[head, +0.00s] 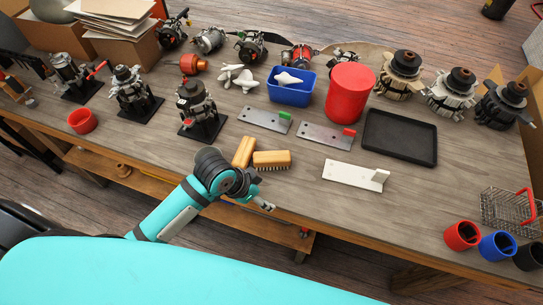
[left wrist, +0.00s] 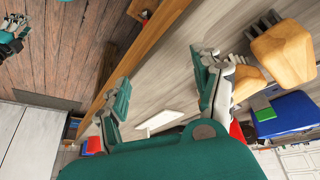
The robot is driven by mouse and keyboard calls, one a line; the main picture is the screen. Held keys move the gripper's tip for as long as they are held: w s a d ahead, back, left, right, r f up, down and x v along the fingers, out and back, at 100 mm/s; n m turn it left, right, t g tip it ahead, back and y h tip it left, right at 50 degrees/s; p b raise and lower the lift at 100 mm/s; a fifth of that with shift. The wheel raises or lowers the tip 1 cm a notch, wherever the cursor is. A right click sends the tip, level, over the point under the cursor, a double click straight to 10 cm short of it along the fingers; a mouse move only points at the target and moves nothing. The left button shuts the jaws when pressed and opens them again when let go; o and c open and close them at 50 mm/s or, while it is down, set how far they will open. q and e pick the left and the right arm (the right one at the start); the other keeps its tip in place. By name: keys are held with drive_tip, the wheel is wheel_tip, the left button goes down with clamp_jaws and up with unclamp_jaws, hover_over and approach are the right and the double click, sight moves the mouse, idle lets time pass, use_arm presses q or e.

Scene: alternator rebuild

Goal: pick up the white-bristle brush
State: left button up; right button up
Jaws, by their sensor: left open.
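Two wooden-backed brushes lie side by side at the table's front. The right brush (head: 271,158) has its bristles toward the front edge. The left brush (head: 243,152) shows dark bristles in the left wrist view (left wrist: 283,52), so I take the right one as the white-bristle brush, though its bristle colour is unclear. It shows partly behind a finger in the left wrist view (left wrist: 246,82). My left gripper (head: 262,193) is open and empty over the table's front edge, just in front of the right brush. Its fingers (left wrist: 160,78) have no brush between them.
A white plate (head: 348,174) with an upright block lies to the right. Behind are metal plates (head: 264,119), a black tray (head: 400,137), a blue bin (head: 291,93) and a red canister (head: 350,92). An alternator on a black stand (head: 198,108) is to the left.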

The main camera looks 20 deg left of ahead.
use_arm(q)
drive_tip(key=w+a+r+m, duration=0.1)
drive_tip(key=w+r+m, duration=0.3)
drive_tip(key=w+r, duration=0.2)
drive_tip(key=m+g+p, duration=0.1)
drive_tip(key=m+g, duration=0.1)
approach(270, 156)
drive_tip(key=shift+h, duration=0.4)
drive_tip(key=p+x, duration=0.1)
drive_tip(key=x, duration=0.1)
drive_tip(key=p+x, duration=0.1)
drive_tip(key=x, duration=0.1)
drive_tip(key=p+x, duration=0.1)
drive_tip(key=x, duration=0.1)
drive_tip(key=shift+s+a+f, duration=0.1)
drive_tip(key=shift+a+f, duration=0.15)
drive_tip(key=p+x, duration=0.1)
drive_tip(key=x, duration=0.3)
drive_tip(key=shift+w+d+f, duration=0.2)
drive_tip(key=shift+w+f, duration=0.05)
drive_tip(key=shift+f, duration=0.3)
drive_tip(key=shift+f, duration=0.25)
drive_tip(key=shift+c, duration=0.4)
